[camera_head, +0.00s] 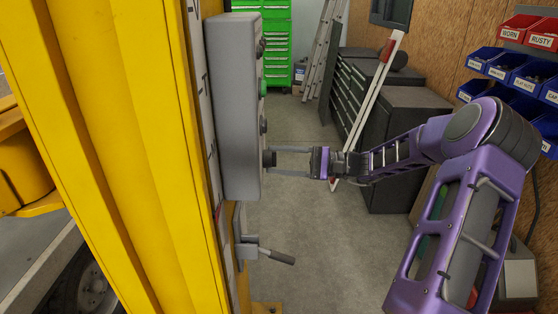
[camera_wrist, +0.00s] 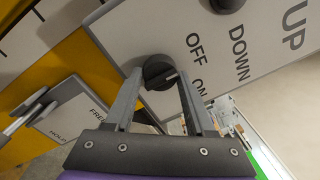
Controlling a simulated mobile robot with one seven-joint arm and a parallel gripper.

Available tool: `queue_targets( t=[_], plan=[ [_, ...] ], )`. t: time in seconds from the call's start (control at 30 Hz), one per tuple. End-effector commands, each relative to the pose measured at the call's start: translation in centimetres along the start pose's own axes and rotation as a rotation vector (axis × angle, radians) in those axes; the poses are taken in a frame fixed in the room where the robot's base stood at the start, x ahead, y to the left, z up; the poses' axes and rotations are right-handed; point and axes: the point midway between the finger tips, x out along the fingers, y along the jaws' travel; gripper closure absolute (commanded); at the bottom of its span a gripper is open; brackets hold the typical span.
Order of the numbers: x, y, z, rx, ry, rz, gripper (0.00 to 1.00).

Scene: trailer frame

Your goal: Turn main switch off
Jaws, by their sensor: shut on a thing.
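The grey control box (camera_head: 234,110) is mounted on the yellow frame, seen side-on in the head view. Its lowest knob, the main switch (camera_head: 269,158), sticks out to the right. In the wrist view the switch (camera_wrist: 158,70) is a round black knob beside the printed words OFF and ON. A small pale mark shows on its right side, near ON; its exact setting is hard to tell. My gripper (camera_head: 285,161) reaches in from the right. In the wrist view its fingers (camera_wrist: 160,80) stand on both sides of the knob, shut on it.
Another black knob (camera_wrist: 226,3) sits near DOWN and UP. A crank handle (camera_head: 277,256) juts out below the box. A second labelled plate (camera_wrist: 75,113) lies left in the wrist view. Dark cabinets (camera_head: 405,105) stand behind my arm. The floor between is clear.

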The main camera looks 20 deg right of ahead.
Motion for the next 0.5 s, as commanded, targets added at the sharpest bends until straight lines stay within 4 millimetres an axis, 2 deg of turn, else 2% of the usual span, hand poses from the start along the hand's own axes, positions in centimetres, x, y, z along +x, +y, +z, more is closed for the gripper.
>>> queue_targets(
  t=[0.07, 0.1, 0.2, 0.27, 0.5],
  plan=[
    [-0.07, -0.02, -0.03, -0.002, 0.002, 0.0, 1.0],
    [-0.07, -0.02, -0.03, -0.002, 0.002, 0.0, 0.43],
    [-0.07, -0.02, -0.03, -0.001, 0.002, 0.0, 0.25],
    [-0.06, -0.01, -0.03, -0.001, 0.001, 0.0, 0.15],
    [-0.02, -0.01, -0.01, 0.0, 0.001, 0.0, 0.15]
  ],
)
